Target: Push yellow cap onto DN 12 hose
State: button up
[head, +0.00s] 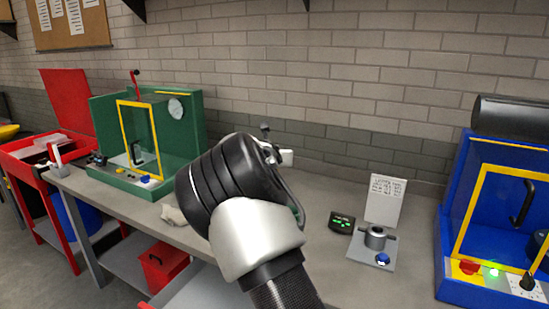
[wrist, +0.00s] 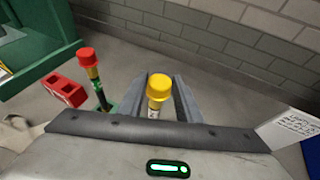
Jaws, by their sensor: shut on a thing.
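The yellow cap (wrist: 160,81) shows in the wrist view, its round top facing my camera. It sits between the two grey fingers of my gripper (wrist: 160,90), which is shut on it. A narrower pale piece with dark marks shows just below its top; I cannot tell whether this is the cap's own stem or a hose end. A dark upright hose with a red top (wrist: 90,62) and a yellowish band stands apart, left of my fingers. I cannot tell its size marking. In the head view my arm hides the gripper and cap.
A red block (wrist: 63,90) is beside the red-topped hose. A green cabinet (head: 190,130) stands left on the grey bench (head: 340,190). A small metal fixture (head: 374,245), a black box (head: 342,222) and a blue cabinet (head: 455,200) are right. The brick wall runs behind.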

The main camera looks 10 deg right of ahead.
jog(key=o, duration=1.2)
jog(key=shift+c, duration=0.2)
jog(key=shift+r, duration=0.1)
jog(key=b+v, duration=0.1)
jog(key=v, duration=1.6)
jog(key=shift+s+r+b, duration=0.15)
jog(key=shift+b, duration=0.15)
